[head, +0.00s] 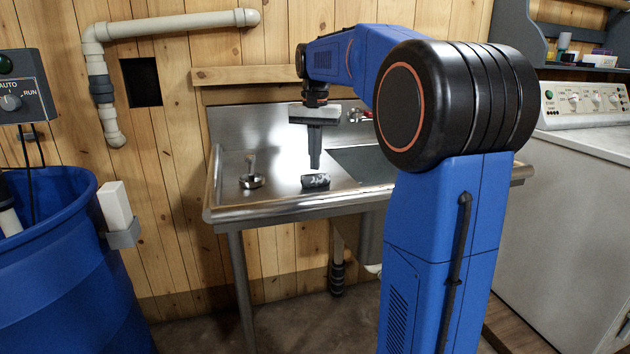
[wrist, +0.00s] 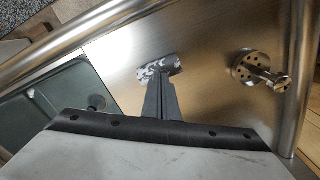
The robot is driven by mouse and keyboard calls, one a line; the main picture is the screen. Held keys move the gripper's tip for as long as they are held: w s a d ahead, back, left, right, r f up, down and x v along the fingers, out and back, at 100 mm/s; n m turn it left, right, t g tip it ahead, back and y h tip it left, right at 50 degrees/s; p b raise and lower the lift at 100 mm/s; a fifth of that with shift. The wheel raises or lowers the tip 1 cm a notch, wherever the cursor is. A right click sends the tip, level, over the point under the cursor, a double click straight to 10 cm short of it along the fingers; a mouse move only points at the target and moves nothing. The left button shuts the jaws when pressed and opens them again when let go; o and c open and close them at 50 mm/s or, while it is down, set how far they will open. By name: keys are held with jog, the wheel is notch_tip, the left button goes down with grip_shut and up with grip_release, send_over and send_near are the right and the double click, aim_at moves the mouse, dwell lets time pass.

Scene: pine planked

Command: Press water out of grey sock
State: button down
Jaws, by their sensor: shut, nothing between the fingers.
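The grey sock (head: 316,181) is a small dark grey and white patterned roll lying on the steel drainboard, left of the sink basin. It also shows in the wrist view (wrist: 158,68). My gripper (head: 315,166) points straight down with its fingers shut together and nothing between them. The fingertips are right at the sock, over its middle or near edge in the wrist view (wrist: 161,84). I cannot tell whether they touch it.
A metal strainer plug with an upright handle (head: 251,178) stands on the drainboard (head: 232,200) left of the sock. The sink basin (head: 365,165) is to the right. A blue barrel (head: 70,270) stands at left, a white washer (head: 580,200) at right.

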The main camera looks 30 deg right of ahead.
jog(key=shift+f, duration=0.7)
dwell(0.5)
jog(key=shift+r, duration=0.2)
dwell(3.4)
notch_tip(320, 180, up, 8)
dwell(1.1)
jog(key=shift+f, duration=0.1)
jog(key=s+a+f+n+t, duration=0.1)
jog(key=s+a+f+n, duration=0.1)
jog(key=s+a+f, duration=0.45)
jog(key=s+a+f+n+t, duration=0.1)
jog(key=s+a+f+n, duration=0.2)
jog(key=s, duration=0.6)
jog(key=s+a+f+n+t, duration=0.1)
jog(key=s+a+f+n, duration=0.1)
jog(key=s+f, duration=0.5)
jog(key=s+a+f+n+t, duration=0.1)
jog(key=s+a+f+n, duration=0.1)
jog(key=s+a+f, duration=0.2)
jog(key=s+f, duration=0.3)
jog(key=f, duration=0.2)
jog(key=shift+s+a+t, duration=0.15)
jog(key=shift+s+t, duration=0.2)
jog(key=shift+t, duration=0.05)
